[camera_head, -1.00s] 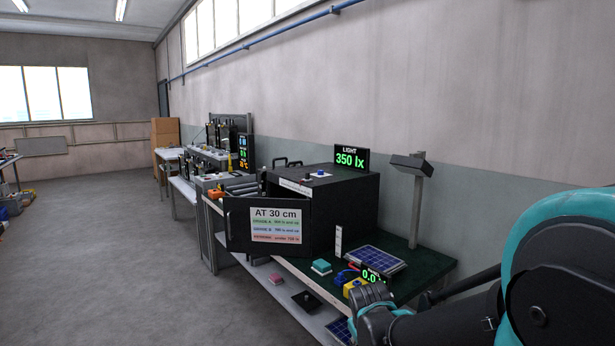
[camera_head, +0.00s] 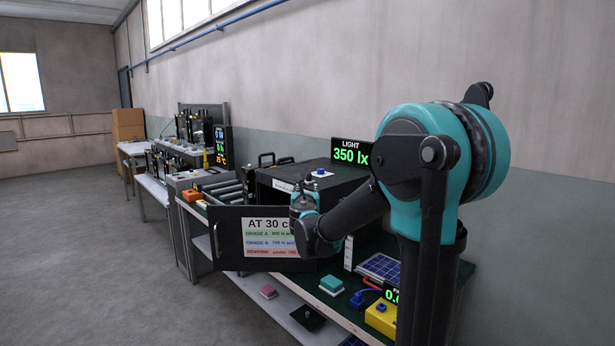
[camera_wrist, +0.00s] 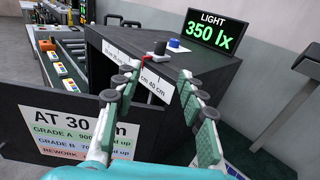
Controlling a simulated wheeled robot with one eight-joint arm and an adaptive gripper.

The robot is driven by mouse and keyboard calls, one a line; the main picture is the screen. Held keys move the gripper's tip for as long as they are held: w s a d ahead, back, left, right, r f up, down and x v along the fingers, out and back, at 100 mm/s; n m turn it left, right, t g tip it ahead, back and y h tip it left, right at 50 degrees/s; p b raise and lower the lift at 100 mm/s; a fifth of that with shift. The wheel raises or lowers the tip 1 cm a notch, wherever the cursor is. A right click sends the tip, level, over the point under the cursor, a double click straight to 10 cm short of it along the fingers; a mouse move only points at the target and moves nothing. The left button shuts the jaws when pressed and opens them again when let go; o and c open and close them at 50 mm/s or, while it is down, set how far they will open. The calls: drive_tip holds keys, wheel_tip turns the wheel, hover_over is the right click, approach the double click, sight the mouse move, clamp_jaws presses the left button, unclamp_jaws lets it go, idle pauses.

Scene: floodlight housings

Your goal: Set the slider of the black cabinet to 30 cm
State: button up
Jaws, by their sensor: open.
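The black cabinet (camera_head: 345,170) stands on the bench with its door (camera_head: 228,228) swung open. In the wrist view, the cabinet's top (camera_wrist: 200,62) carries a black slider knob (camera_wrist: 160,48) with a red pointer (camera_wrist: 146,61) at the front edge. A white scale strip (camera_wrist: 116,58) runs along that edge; "40 cm" reads to the right of the pointer, and the pointer's exact reading is unclear. My gripper (camera_wrist: 158,74) is open and empty, its fingers on either side of the view, with the knob beyond and between the tips. In the head view the arm hides the slider.
A light display (camera_wrist: 212,30) reads 350 lx on the cabinet's top, near a blue button (camera_wrist: 174,43). The door's sign (camera_wrist: 72,132) shows "AT 30 cm". A roller conveyor (camera_head: 222,188) lies left of the cabinet; a solar panel (camera_head: 380,267) lies to its right.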

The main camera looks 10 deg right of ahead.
sight(309, 177)
drive_tip(key=w+d, duration=0.1)
drive_tip(key=w, duration=0.4)
drive_tip(key=w+d, duration=0.1)
drive_tip(key=w, duration=1)
drive_tip(key=shift+w+d, duration=0.3)
drive_tip(key=shift+d, duration=0.1)
drive_tip(key=shift+c, duration=0.6)
clamp_jaws()
